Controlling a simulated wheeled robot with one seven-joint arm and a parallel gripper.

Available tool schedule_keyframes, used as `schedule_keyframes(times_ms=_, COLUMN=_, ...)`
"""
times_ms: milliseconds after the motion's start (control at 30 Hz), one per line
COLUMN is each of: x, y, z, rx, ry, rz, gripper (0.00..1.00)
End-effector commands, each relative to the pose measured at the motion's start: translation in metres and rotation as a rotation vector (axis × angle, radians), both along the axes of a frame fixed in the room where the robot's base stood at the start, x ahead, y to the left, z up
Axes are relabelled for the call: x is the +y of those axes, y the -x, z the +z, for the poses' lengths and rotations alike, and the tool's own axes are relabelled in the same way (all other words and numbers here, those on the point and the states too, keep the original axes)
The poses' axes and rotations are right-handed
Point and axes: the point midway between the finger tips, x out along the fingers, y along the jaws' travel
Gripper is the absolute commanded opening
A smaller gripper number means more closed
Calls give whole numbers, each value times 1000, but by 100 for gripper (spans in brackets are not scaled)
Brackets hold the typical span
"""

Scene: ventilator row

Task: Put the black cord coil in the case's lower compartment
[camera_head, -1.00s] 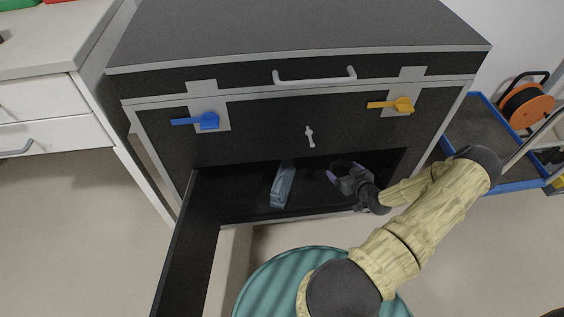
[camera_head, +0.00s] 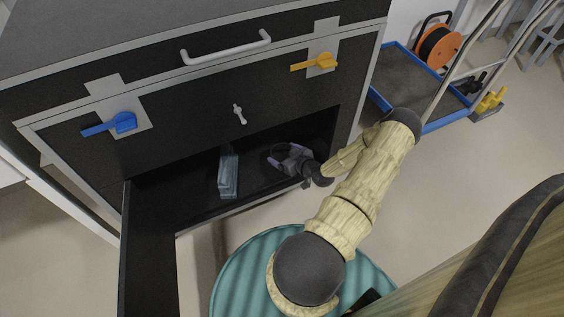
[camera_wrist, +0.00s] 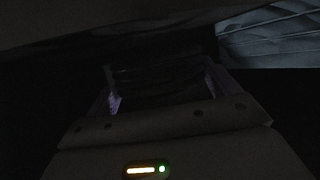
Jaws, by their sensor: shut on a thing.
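My gripper (camera_head: 284,158) is inside the right part of that compartment, shut on the black cord coil (camera_head: 274,160). The coil is hard to see against the dark interior. In the wrist view the coil (camera_wrist: 158,80) shows as dim dark loops between the fingers of my gripper (camera_wrist: 160,100). Whether it touches the compartment floor I cannot tell.
A grey-blue folded item (camera_head: 228,174) lies in the compartment left of my gripper. Blue (camera_head: 122,122) and yellow (camera_head: 318,62) latches and a small handle (camera_head: 239,114) are on the front above. A blue-edged cart (camera_head: 420,85) with an orange reel (camera_head: 438,46) stands right.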

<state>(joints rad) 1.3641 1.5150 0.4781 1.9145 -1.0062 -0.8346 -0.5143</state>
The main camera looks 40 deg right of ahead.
Motion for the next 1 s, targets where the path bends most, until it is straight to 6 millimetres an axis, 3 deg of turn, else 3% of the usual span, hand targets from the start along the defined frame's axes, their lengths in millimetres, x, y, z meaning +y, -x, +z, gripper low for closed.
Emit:
schedule_keyframes(times_ms=233, x=-1, y=0, z=-1, rx=-1, ry=0, rz=-2, gripper=60)
schedule_keyframes(times_ms=533, x=4, y=-3, z=-36, rx=-2, ry=-1, rz=7, gripper=60)
schedule_keyframes(times_ms=967, x=1, y=-1, z=-40, rx=-1, ry=0, rz=2, gripper=60)
schedule_keyframes(times_ms=1000, x=0, y=0, z=-39, rx=-1, ry=0, rz=1, gripper=95)
